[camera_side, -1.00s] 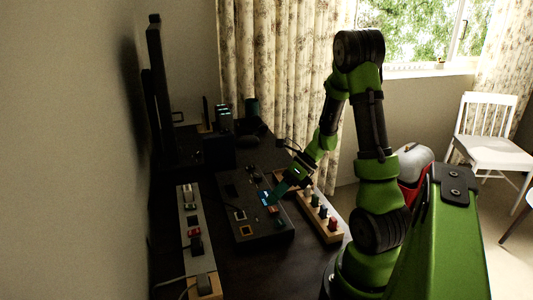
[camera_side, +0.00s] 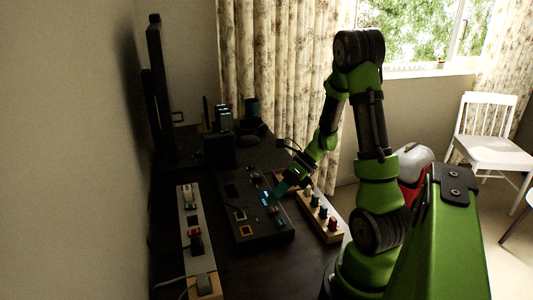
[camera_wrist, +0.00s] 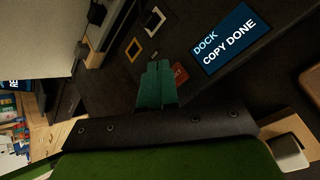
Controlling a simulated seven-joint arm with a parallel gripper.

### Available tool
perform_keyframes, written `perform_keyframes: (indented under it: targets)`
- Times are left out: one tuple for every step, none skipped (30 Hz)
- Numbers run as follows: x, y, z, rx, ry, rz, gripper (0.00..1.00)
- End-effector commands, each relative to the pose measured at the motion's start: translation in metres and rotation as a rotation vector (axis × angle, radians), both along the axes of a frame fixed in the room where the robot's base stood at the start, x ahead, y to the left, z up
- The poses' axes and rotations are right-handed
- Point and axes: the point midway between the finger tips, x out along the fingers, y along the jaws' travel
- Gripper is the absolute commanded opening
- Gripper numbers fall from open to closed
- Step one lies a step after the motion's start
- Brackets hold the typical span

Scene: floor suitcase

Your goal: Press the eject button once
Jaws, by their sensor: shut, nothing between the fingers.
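The eject button is a small red patch (camera_wrist: 180,72) with partly hidden white lettering on the dark console (camera_wrist: 115,75). The teal fingers of my gripper (camera_wrist: 155,85) are shut and empty, and cover the left part of the red patch in the wrist view. I cannot tell whether the fingertips touch it. A blue display (camera_wrist: 223,38) beside it reads "DOCK COPY DONE". In the side view my gripper (camera_side: 278,192) points down at the console (camera_side: 238,190), close to the lit display (camera_side: 265,197).
A yellow square outline (camera_wrist: 133,49) and a white one (camera_wrist: 152,18) mark the console. A wooden rack with coloured knobs (camera_side: 322,215) stands to the right in the side view. A strip with switches (camera_side: 190,230) lies to the left.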

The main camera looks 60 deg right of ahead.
Motion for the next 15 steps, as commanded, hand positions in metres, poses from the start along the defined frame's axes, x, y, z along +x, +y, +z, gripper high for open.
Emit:
perform_keyframes:
  targets:
    - [0.0000,0.0000,-0.0002,0.000,0.000,0.000,0.00]
    - [0.0000,0.0000,-0.0004,0.000,0.000,0.000,0.00]
    - [0.0000,0.0001,-0.0011,0.000,0.000,0.000,0.00]
    - [-0.0001,0.0000,-0.0019,0.001,0.000,0.000,0.00]
    - [-0.0001,0.0001,-0.0028,0.001,0.000,0.000,0.00]
    - [-0.0001,0.0002,-0.0043,0.002,0.001,-0.001,0.00]
    - [-0.0002,0.0001,-0.0054,0.002,0.001,-0.001,0.00]
    - [-0.0001,0.0002,-0.0065,0.002,0.002,-0.002,0.00]
    - [-0.0001,0.0002,-0.0077,0.002,0.002,-0.002,0.00]
    - [-0.0001,0.0001,-0.0083,0.002,0.001,-0.001,0.00]
    - [0.0000,0.0001,-0.0086,0.002,0.001,-0.001,0.00]
    - [0.0000,0.0000,-0.0087,0.000,0.001,-0.001,0.00]
    - [0.0000,0.0000,-0.0087,0.000,0.001,-0.001,0.00]
    - [0.0000,0.0001,-0.0086,0.000,0.001,-0.001,0.00]
    - [0.0000,0.0001,-0.0086,0.000,0.000,0.000,0.00]
